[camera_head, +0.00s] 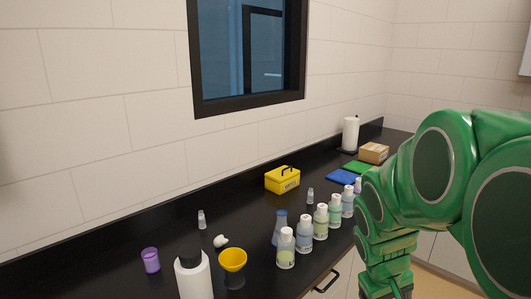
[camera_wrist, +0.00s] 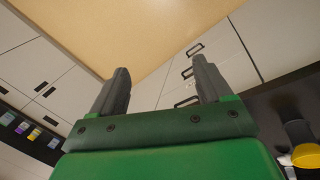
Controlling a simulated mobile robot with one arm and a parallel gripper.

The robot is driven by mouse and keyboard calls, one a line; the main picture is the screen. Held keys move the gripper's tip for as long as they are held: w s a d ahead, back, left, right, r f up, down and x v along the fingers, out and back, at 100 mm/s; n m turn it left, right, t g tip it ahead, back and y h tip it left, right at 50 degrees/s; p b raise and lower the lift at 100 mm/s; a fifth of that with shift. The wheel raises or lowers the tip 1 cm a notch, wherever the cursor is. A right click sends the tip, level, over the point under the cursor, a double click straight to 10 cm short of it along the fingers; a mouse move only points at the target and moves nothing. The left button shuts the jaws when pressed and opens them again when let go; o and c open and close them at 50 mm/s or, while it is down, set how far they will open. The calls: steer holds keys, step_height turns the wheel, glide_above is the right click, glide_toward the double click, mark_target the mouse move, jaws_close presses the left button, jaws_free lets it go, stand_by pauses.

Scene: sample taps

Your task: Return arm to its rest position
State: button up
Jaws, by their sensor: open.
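My green arm fills the right side of the head view, folded in front of the counter's right part. My gripper (camera_wrist: 160,88) shows in the wrist view with its two dark fingers wide apart and nothing between them. Beyond the fingers are the tan floor and white cabinet fronts. The gripper's fingertips do not show in the head view; only the green arm links and wrist do.
The black counter (camera_head: 120,235) holds a row of capped bottles (camera_head: 304,238), a white bottle (camera_head: 193,275), a yellow funnel (camera_head: 232,260), a purple cup (camera_head: 151,260) and a yellow box (camera_head: 282,179). A cardboard box (camera_head: 374,152) and paper roll (camera_head: 350,134) stand farther back. Cabinet handles (camera_wrist: 195,49) stick out.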

steer(key=s+a+r+m+g+y, duration=0.1)
steer(key=s+a, duration=0.4)
steer(key=s, duration=0.4)
steer(key=s+a+r+m+g+y, duration=0.1)
steer(key=s+a, duration=0.4)
steer(key=s, duration=0.5)
steer(key=shift+r+y, duration=0.5)
steer(key=shift+a, duration=0.1)
